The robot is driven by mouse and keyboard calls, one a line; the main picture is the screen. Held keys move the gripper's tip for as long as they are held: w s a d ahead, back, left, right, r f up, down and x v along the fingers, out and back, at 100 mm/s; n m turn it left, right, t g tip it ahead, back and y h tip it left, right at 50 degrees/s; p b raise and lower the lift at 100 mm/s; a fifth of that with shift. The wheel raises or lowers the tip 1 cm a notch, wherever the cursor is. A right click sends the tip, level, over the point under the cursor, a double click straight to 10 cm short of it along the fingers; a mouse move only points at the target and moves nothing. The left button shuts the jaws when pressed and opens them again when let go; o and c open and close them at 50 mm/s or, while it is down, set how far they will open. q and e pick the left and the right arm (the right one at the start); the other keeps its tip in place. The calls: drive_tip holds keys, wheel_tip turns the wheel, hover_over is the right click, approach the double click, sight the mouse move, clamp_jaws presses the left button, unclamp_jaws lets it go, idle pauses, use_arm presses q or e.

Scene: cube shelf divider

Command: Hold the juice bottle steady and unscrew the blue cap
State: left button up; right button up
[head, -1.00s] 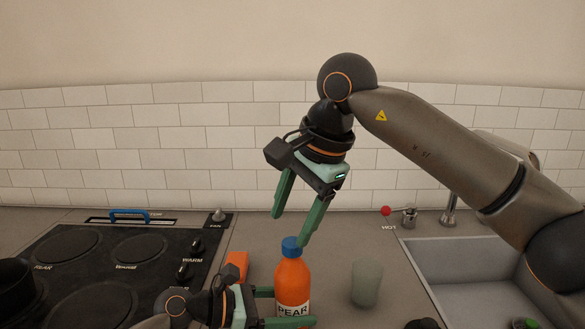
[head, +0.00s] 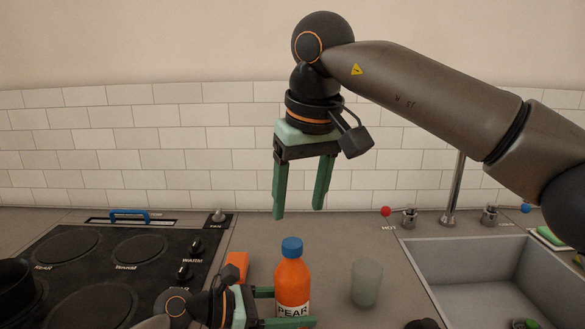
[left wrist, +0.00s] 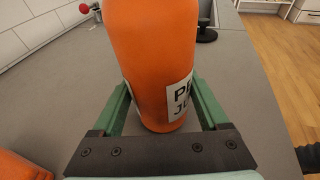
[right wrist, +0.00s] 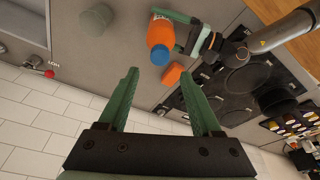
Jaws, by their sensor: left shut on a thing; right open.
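The orange juice bottle (head: 292,280) stands upright on the counter with a label reading PEAR. Its blue cap (head: 291,247) sits on top. My left gripper (head: 290,306) is shut around the lower part of the bottle; the left wrist view shows a finger on each side of the bottle (left wrist: 150,60). My right gripper (head: 299,212) is open and empty, pointing down in the air above the cap and apart from it. In the right wrist view the cap (right wrist: 160,55) and bottle (right wrist: 161,32) lie beyond the open fingers (right wrist: 163,95).
A translucent cup (head: 366,282) stands right of the bottle. An orange block-like thing (head: 237,262) lies behind my left gripper. The stove (head: 110,270) is at left, the sink (head: 470,275) at right. The tiled wall (head: 180,150) stands behind.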

sight(291, 243)
drive_tip(key=shift+x, duration=4.3)
drive_tip(key=m+h, duration=0.1)
drive_tip(key=m, duration=0.3)
drive_tip(key=shift+a, duration=0.1)
drive_tip(key=m+h, duration=0.1)
drive_tip(key=m, duration=0.4)
drive_tip(key=shift+a+m, duration=0.15)
drive_tip(key=shift+m, duration=0.25)
drive_tip(key=m+h, duration=0.1)
drive_tip(key=m, duration=0.3)
drive_tip(key=shift+a, duration=0.1)
drive_tip(key=m+g+h, duration=0.1)
drive_tip(key=m, duration=0.3)
drive_tip(key=shift+w+m, duration=0.15)
drive_tip(key=shift+m, duration=0.15)
clamp_jaws()
